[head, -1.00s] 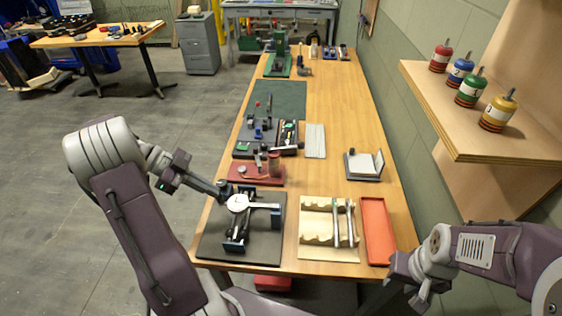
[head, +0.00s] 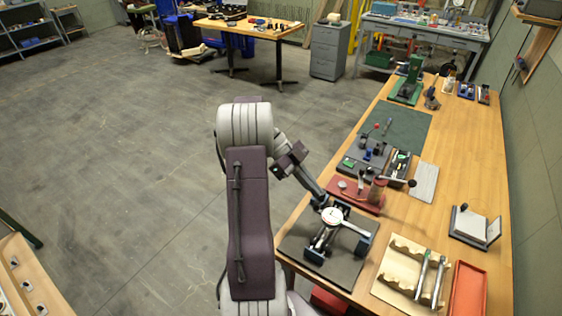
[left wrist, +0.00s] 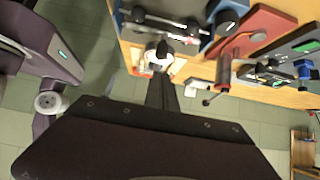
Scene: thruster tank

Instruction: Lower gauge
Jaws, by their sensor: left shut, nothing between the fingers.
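A round white dial gauge (head: 332,217) with a pale bar running off to its right sits at the blue-black stand (head: 322,240) on the black mat (head: 347,269) at the near left of the bench. My left gripper (head: 321,203) is shut and empty right beside the dial's far edge; I cannot tell whether they touch. In the left wrist view my left gripper (left wrist: 160,88) points toward a white part by the stand, and the dial's face is not readable. My right gripper is not in view.
A red base (head: 357,195) with a small dial and post stands just behind the mat. A cream rack (head: 393,290) with metal tools and a red tray (head: 468,291) lie to the right. The wooden bench is clear between rack and grey plate (head: 424,182).

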